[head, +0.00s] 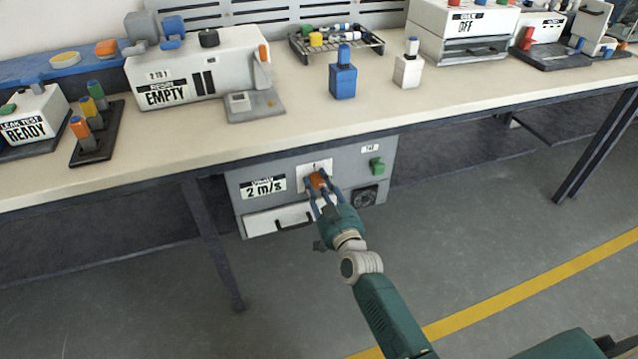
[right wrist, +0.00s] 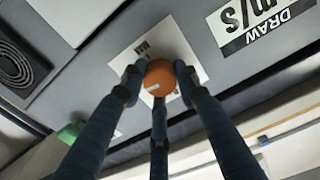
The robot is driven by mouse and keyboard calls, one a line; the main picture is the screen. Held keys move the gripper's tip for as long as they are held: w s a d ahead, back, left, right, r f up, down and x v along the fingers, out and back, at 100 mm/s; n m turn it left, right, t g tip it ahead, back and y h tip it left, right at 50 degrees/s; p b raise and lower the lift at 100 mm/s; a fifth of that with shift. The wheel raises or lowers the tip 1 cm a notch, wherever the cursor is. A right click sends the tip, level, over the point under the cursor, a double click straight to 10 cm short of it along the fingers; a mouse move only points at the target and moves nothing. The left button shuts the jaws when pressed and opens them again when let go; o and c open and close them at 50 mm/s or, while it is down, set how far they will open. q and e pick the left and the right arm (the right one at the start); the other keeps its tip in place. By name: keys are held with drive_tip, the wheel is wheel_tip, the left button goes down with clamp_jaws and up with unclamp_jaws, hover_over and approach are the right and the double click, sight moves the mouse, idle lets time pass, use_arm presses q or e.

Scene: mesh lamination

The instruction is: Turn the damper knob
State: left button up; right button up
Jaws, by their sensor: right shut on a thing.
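The damper knob (head: 318,180) is orange and sits on a white plate (head: 312,167) on the front of a grey box under the bench. My right gripper (head: 321,189) is at the knob, with its blue fingers shut around it. In the right wrist view the round knob (right wrist: 160,77) lies between the fingertips (right wrist: 158,80), and a small pale mark shows on its face. Part of the plate (right wrist: 160,45) is hidden by the fingers and knob. My left gripper is not in view.
The floor in front is clear.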

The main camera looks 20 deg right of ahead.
drive_tip(key=shift+w+r+m, duration=0.1)
drive_tip(key=shift+r+m, duration=0.25)
drive_tip(key=shift+m, duration=0.65)
drive_tip(key=shift+d+m, duration=0.1)
drive_tip(key=shift+m, duration=0.9)
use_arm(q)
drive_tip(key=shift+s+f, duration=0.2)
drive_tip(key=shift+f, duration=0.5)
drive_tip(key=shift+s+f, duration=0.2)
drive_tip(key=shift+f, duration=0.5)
use_arm(e)
drive_tip(key=shift+r+m, duration=0.1)
drive_tip(key=shift+m, duration=0.2)
drive_tip(key=o, duration=1.1)
drive_tip(key=shift+o, duration=0.2)
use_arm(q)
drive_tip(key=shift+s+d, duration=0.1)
use_arm(e)
drive_tip(key=shift+f, duration=0.25)
